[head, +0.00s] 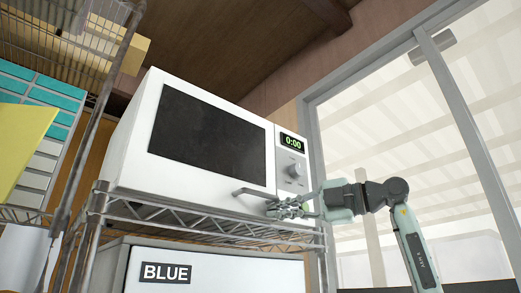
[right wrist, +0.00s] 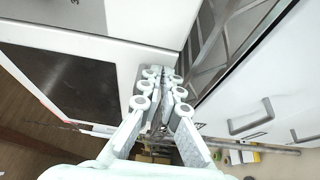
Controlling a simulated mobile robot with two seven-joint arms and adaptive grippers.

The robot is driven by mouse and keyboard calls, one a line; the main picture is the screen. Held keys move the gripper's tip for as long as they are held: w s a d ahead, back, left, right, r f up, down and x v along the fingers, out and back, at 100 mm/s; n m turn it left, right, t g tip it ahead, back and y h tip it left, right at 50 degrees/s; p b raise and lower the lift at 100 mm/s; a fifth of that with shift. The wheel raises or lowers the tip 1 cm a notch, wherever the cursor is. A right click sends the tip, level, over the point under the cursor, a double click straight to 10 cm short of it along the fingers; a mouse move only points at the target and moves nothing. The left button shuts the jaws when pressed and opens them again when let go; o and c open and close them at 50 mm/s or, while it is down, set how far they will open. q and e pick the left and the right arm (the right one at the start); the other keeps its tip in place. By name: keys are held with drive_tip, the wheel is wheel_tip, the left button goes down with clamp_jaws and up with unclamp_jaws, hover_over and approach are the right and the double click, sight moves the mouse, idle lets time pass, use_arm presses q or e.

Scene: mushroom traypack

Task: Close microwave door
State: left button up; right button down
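The white microwave (head: 125,150) stands on a wire shelf, with its dark-windowed door (head: 205,135) facing me. The door looks flush with the body, though I cannot tell whether a slight gap remains. A grey bar handle (head: 250,193) sticks out at the door's lower right. My right gripper (head: 280,208) is just right of the handle, low in front of the microwave's front. In the right wrist view its fingers (right wrist: 162,78) are drawn together beside the white front, with nothing clearly held. The dark window (right wrist: 75,80) shows at left there. My left gripper is out of view.
The wire shelf (head: 200,224) runs under the microwave, with a white box labelled BLUE (head: 215,272) below it. A rack with teal and white boxes (head: 50,100) stands at left. A window frame (head: 315,150) is at right, behind my right arm.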

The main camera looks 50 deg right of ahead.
drive_tip(key=s+d, duration=0.2)
drive_tip(key=s, duration=0.9)
drive_tip(key=shift+s, duration=0.4)
drive_tip(key=shift+d+f, duration=0.1)
